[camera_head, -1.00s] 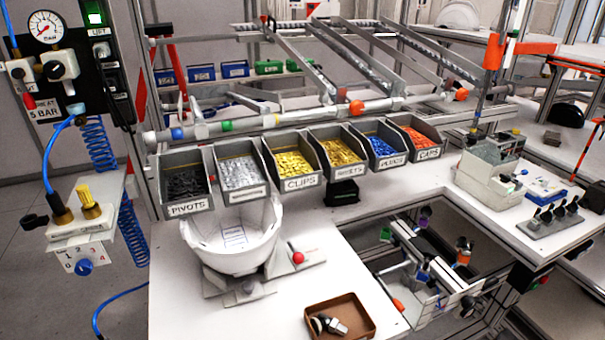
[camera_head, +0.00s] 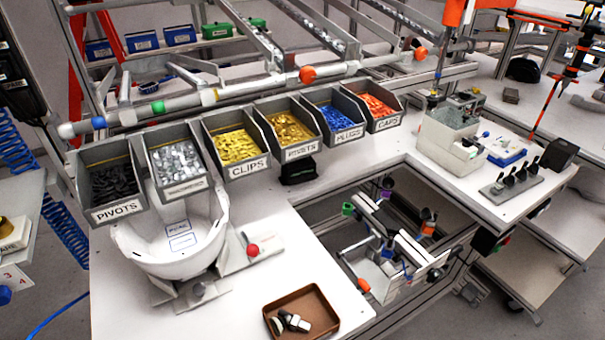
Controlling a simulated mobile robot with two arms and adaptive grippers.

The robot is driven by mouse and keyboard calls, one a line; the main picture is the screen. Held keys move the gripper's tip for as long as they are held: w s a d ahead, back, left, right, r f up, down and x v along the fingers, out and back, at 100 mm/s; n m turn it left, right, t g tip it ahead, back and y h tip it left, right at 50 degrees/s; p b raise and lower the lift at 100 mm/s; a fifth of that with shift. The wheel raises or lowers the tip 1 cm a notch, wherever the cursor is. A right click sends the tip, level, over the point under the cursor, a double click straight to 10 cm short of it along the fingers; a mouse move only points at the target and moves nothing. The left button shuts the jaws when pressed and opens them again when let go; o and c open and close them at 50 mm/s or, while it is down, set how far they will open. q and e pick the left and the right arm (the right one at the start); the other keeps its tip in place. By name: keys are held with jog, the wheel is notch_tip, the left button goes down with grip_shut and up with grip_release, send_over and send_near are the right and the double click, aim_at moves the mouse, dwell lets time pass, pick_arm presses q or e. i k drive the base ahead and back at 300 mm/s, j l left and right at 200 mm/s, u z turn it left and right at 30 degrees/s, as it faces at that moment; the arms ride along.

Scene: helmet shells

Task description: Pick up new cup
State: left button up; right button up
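No thing in view is clearly the new cup. A white bowl-like helmet shell (camera_head: 172,242) sits open side up on a grey-white fixture (camera_head: 230,262) at the left of the white table. A brown tray (camera_head: 329,312) at the table's front edge holds small black and white parts (camera_head: 294,321), too small to name for sure. Neither of my grippers shows in the head view.
Grey bins of pivots (camera_head: 115,183), clips (camera_head: 232,142), plugs (camera_head: 340,117) and caps (camera_head: 378,105) line the table's back. A frame with coloured ends (camera_head: 392,240) stands in the gap at the centre. A grey machine (camera_head: 448,135) stands right.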

aim_at(500, 183)
jog(key=z, duration=1.3)
jog(key=k+l+u, duration=0.1)
jog(key=i+l+u, duration=0.2)
jog(key=i+l, duration=0.2)
jog(key=i+l+u, duration=0.2)
jog(key=i+l, duration=0.15)
jog(key=l, duration=0.25)
